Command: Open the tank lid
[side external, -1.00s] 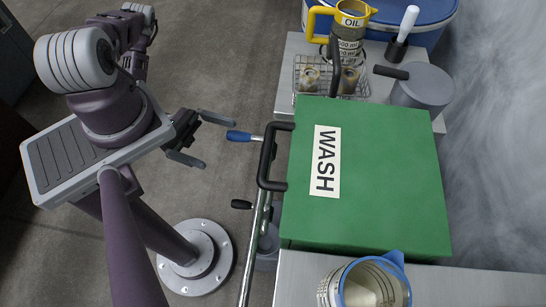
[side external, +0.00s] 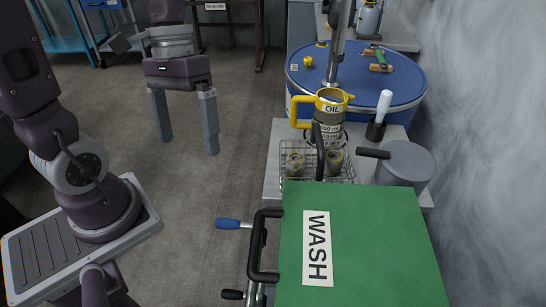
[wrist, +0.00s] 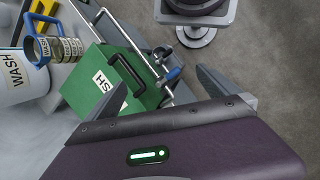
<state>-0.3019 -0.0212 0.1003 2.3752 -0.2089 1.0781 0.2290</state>
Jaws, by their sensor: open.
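The tank's green lid (side external: 375,245) is marked WASH and lies flat and closed in the side external view, cut off by the bottom edge. A black handle (side external: 257,245) is on its left side. In the wrist view the green lid (wrist: 103,72) and black handle (wrist: 127,75) are left of centre. My gripper (side external: 187,147) is open and empty, fingers pointing down, up and left of the handle and clear of it. In the wrist view my gripper (wrist: 155,90) shows spread fingers with the handle beyond them. The inside of the tank is hidden.
A blue-handled lever (side external: 229,223) sticks out left of the tank near a metal rail. Behind are a wire basket (side external: 352,172), a yellow OIL jug (side external: 331,108), a grey pot (side external: 406,165) and a blue drum (side external: 402,90). Open floor lies left.

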